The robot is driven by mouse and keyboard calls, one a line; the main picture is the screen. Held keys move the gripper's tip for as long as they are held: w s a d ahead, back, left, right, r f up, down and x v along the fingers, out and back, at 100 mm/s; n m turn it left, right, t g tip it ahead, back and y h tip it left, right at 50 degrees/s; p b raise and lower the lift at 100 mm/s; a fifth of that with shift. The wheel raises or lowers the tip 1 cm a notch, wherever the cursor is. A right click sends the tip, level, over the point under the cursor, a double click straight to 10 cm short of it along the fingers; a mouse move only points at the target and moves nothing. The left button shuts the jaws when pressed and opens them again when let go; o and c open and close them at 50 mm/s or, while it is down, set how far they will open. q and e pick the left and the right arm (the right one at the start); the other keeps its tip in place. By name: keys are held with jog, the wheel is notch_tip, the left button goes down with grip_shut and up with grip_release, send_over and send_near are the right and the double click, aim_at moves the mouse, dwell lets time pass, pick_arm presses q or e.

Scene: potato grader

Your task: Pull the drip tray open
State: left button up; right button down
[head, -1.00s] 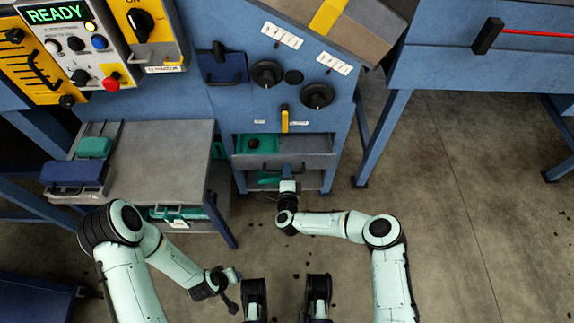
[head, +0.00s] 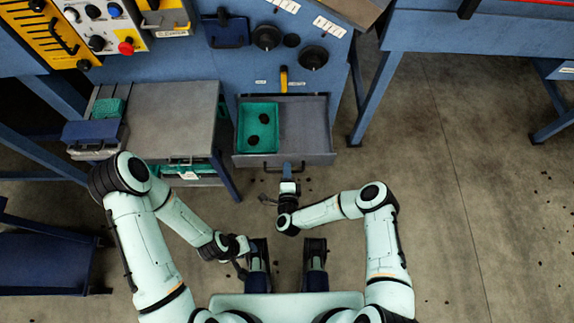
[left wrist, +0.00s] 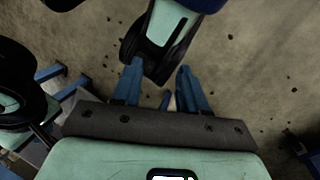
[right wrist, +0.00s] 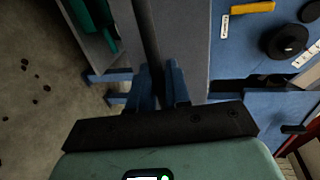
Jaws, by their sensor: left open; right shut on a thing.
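The drip tray (head: 306,125) is a grey drawer standing well out of the blue machine's lower bay. A green bin (head: 243,150) with a few dark lumps sits in its left half; the right half is bare. My right gripper (head: 287,168) is at the middle of the tray front. In the right wrist view the right gripper (right wrist: 160,82) is shut on the tray's dark bar handle (right wrist: 146,35). My left gripper (head: 242,264) is low, away from the tray, beside my base. Its fingers (left wrist: 160,78) are apart and empty in the left wrist view.
A grey-topped side table (head: 170,110) stands left of the tray, close to it. A blue machine leg (head: 370,105) stands to the right. A yellow lever (head: 284,78) and black knobs are above the tray. The concrete floor in front is open.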

dwell(0.3)
jog(key=c, duration=1.3)
grip_release()
pick_arm(q)
jog(key=s+r+p, duration=0.2)
jog(key=shift+s+d+r+g, duration=0.15)
jog(key=shift+d+r+g, duration=0.15)
jog(key=shift+d+g, duration=0.1)
pick_arm(e)
jog(key=v, duration=1.3)
jog(key=shift+s, duration=0.25)
pick_arm(q)
jog(key=shift+p, duration=0.3)
